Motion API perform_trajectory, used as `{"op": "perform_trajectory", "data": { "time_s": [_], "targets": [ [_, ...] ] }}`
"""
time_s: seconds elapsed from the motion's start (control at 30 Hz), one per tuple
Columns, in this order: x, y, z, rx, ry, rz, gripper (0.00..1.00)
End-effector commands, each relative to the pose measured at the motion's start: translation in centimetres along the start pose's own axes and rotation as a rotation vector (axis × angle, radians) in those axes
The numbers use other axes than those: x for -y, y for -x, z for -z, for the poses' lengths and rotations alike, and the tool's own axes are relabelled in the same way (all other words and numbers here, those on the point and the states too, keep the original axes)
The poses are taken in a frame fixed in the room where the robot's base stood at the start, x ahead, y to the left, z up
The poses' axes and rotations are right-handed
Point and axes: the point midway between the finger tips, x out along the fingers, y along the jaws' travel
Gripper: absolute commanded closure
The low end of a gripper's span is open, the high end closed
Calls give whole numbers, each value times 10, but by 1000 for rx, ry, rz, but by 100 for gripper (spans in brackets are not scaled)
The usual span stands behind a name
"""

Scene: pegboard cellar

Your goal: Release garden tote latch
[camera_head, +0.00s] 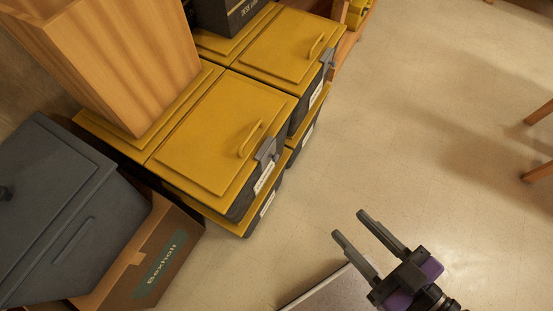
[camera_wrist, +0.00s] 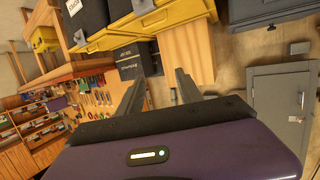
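Black totes with yellow lids stand stacked at the upper left in the head view. The near top tote (camera_head: 215,130) has a raised lid handle, a grey latch (camera_head: 266,150) at its front edge and a white label below it, too small to read. The tote behind it (camera_head: 270,45) has a similar grey latch (camera_head: 328,60). I cannot tell which is the garden tote. Both latches sit against the lid edges. My gripper (camera_head: 349,225) is open and empty, apart from the totes, over the floor to their lower right. Its fingers also show in the wrist view (camera_wrist: 160,76).
A wooden box (camera_head: 125,60) stands on the lid to the left. A dark grey bin (camera_head: 75,210) and a cardboard box (camera_head: 150,262) lie at the lower left. The floor (camera_head: 420,130) right of the totes is clear up to wooden legs (camera_head: 538,172).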

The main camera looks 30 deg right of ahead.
Motion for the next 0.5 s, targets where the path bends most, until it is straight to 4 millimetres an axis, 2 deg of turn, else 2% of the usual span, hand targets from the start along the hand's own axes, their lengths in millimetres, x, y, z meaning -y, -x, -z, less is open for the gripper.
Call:
{"op": "perform_trajectory", "data": {
  "time_s": [0.03, 0.27, 0.4, 0.5],
  "targets": [
    [3, -12, -20, -16, 33, 48, 55],
    [-7, -72, -101, -84, 216, 244, 55],
    [-19, -122, -142, -140, 275, 338, 55],
    [-27, -162, -165, -181, 288, 391, 55]
  ]
}}
